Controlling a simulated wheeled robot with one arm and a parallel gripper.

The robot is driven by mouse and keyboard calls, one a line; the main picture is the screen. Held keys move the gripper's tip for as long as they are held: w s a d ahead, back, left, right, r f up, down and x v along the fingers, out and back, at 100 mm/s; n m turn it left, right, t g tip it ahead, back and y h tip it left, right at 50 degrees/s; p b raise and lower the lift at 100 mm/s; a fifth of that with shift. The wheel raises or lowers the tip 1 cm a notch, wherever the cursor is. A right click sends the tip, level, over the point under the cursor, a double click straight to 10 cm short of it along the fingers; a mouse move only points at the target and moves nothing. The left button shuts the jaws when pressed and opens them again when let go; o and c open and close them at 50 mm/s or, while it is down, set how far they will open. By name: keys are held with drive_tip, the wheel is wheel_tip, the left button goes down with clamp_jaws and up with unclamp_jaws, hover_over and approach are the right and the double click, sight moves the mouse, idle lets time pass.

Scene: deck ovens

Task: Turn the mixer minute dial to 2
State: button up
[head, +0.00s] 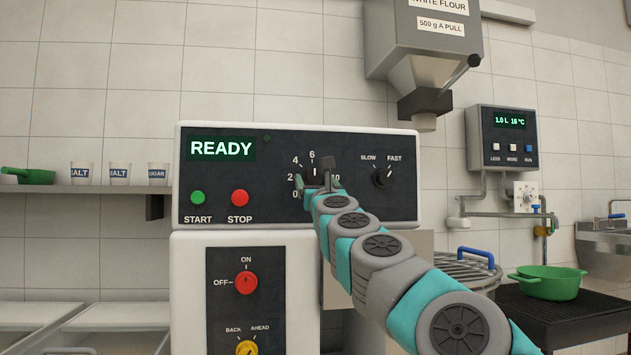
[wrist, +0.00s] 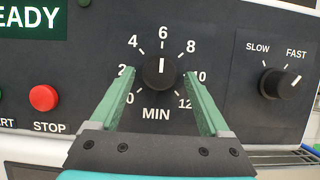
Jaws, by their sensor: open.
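The mixer minute dial (wrist: 160,72) is a black round knob marked MIN, with numbers from 0 to 12 around it. Its white pointer line points straight up at 6. In the head view the dial (head: 314,170) is partly hidden by my gripper (head: 318,180). In the wrist view my gripper (wrist: 160,77) is open, with one green finger on each side of the dial. The left finger overlaps the panel near 2 and 0, the right one near 10 and 12. I cannot tell whether either finger touches the knob.
The speed knob (wrist: 277,83) is right of the dial, pointing at FAST. The green START button (head: 198,197) and red STOP button (head: 240,197) are to the left. The display (head: 221,148) reads READY. A red OFF/ON knob (head: 246,282) is below. A flour dispenser (head: 424,50) hangs above right.

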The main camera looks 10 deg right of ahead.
drive_tip(key=shift+c, duration=0.2)
clamp_jaws()
idle(0.4)
